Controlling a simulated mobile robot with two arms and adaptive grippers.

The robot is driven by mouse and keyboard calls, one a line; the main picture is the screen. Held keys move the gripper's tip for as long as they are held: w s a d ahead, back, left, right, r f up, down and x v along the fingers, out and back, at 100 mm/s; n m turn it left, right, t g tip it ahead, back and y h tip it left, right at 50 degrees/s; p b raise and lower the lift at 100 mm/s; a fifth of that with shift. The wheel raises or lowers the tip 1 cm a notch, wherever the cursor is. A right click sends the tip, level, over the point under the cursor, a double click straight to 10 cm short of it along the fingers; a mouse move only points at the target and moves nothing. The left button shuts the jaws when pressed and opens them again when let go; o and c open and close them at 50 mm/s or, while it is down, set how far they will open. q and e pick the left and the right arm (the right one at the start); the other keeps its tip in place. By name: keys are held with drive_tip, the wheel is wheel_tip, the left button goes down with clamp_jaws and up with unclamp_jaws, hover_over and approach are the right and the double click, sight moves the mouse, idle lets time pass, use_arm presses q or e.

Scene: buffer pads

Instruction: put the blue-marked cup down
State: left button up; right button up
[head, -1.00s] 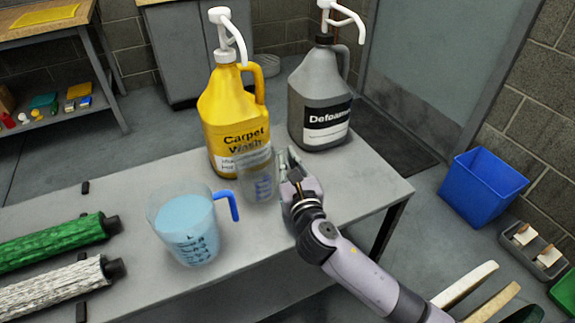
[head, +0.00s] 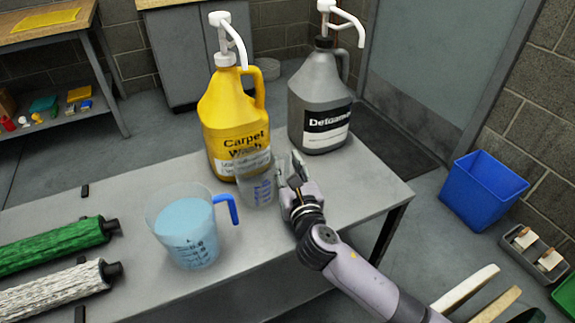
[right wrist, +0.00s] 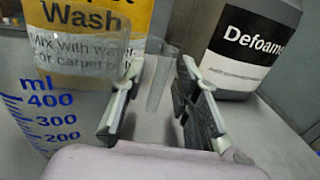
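The blue-marked cup (head: 258,188) is a clear measuring cup with blue scale marks. It stands upright on the grey table (head: 120,205) in front of the yellow Carpet Wash jug (head: 238,125). In the right wrist view its blue marks (right wrist: 42,118) fill the left side. My right gripper (head: 289,168) is just right of the cup, with its fingers apart. In the right wrist view a clear strip, seemingly the cup's handle, shows in the gap between the fingers (right wrist: 158,105), with space at its sides. My left gripper is not in view.
A larger measuring jug (head: 185,230) with blue liquid and a blue handle stands left of the cup. A grey Defoamer jug (head: 320,105) stands behind the gripper. Green (head: 50,245) and white (head: 55,290) rollers lie at left. The table's right corner is clear.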

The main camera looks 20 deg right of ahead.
drive_tip(key=shift+r, duration=0.25)
drive_tip(key=s+p, duration=0.1)
drive_tip(key=s, duration=0.5)
drive_tip(key=shift+s, duration=0.3)
drive_tip(key=s, duration=0.4)
drive_tip(key=shift+s+f, duration=0.1)
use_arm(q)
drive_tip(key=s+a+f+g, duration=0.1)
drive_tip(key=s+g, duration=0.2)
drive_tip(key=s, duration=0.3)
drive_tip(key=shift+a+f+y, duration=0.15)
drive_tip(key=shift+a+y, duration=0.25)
use_arm(e)
drive_tip(key=shift+s, duration=0.6)
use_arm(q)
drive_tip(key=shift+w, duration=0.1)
